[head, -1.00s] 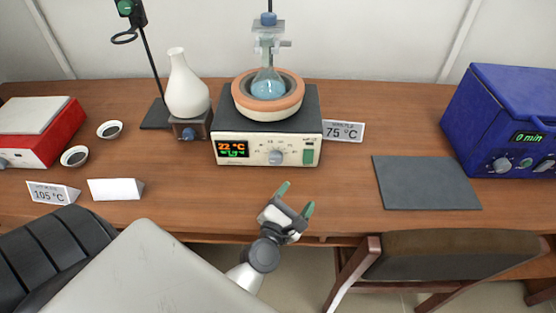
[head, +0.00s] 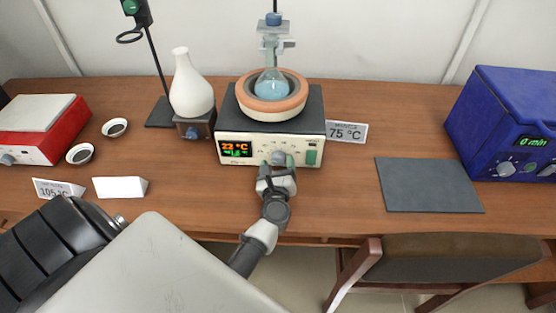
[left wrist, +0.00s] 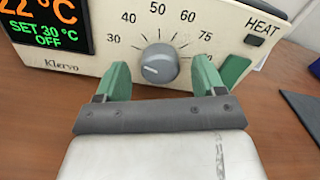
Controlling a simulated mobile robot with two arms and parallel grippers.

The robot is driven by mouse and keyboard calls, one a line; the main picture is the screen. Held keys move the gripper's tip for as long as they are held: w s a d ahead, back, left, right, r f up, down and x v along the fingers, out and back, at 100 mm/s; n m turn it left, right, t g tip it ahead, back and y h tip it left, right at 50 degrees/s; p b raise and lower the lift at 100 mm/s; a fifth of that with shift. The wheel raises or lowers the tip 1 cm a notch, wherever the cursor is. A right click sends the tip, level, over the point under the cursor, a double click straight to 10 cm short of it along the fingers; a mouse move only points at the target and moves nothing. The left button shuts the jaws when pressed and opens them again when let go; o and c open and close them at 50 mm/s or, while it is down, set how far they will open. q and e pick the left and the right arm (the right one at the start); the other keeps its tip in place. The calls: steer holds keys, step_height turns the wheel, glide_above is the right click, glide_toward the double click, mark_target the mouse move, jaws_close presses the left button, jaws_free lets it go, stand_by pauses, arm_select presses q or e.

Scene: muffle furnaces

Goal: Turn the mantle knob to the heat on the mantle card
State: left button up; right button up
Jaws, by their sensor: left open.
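The heating mantle (head: 230,128) stands at the back middle of the table with a flask (head: 271,83) in its orange-rimmed bowl. Its grey knob (left wrist: 158,64) sits on the front panel, pointer toward the left, the 30 side of the dial; it also shows in the head view (head: 278,158). The display (left wrist: 45,25) reads 22 °C, SET 30 °C, OFF. The mantle card (head: 347,131) beside it reads 75 °C. My left gripper (head: 278,166) is open, its green fingers on either side of the knob, with gaps visible in the wrist view (left wrist: 165,78).
A green switch marked HEAT (left wrist: 235,70) is close to the right finger. A white vase-like vessel (head: 191,85) and a stand are left of the mantle. A grey mat (head: 428,185) and blue furnace (head: 500,120) are at the right. A second card (head: 58,188) reads 105 °C.

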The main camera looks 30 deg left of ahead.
arm_select(q)
steer(key=shift+x, duration=0.75)
steer(key=c, duration=0.9)
